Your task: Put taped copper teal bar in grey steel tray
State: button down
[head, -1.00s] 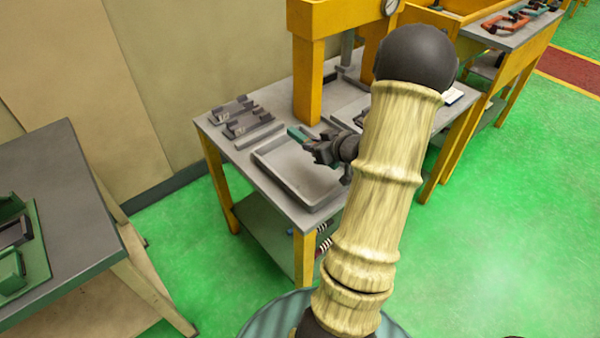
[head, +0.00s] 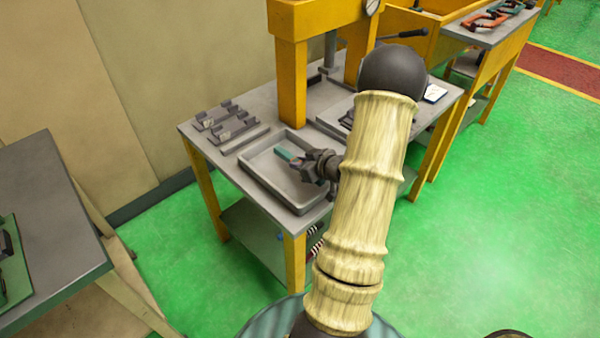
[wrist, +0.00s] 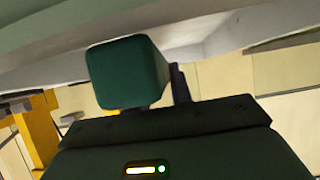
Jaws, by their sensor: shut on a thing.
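The teal bar (head: 286,154) is held in my gripper (head: 308,164), and its teal end sticks out past the fingers toward the left. In the wrist view, the bar (wrist: 127,72) shows as a dark teal block end close to the camera. My gripper is shut on it. The grey steel tray (head: 262,178) lies on the table, a shallow rectangle with a raised rim. The bar and gripper appear over the tray's inside; I cannot tell the height between bar and tray floor. Copper and tape on the bar are not visible.
Grey bracket fixtures (head: 230,127) stand left of the tray. A yellow press frame (head: 290,75) rises behind it. Dark pieces lie in another holder (head: 335,118) beside the press. A grey side table (head: 50,225) stands at the left with green floor between.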

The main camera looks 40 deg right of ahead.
jog(key=shift+f, duration=1.9)
jog(key=shift+b, duration=0.3)
jog(key=c, duration=1.3)
grip_release()
jog(key=shift+o, duration=0.2)
jog(key=shift+f, duration=0.1)
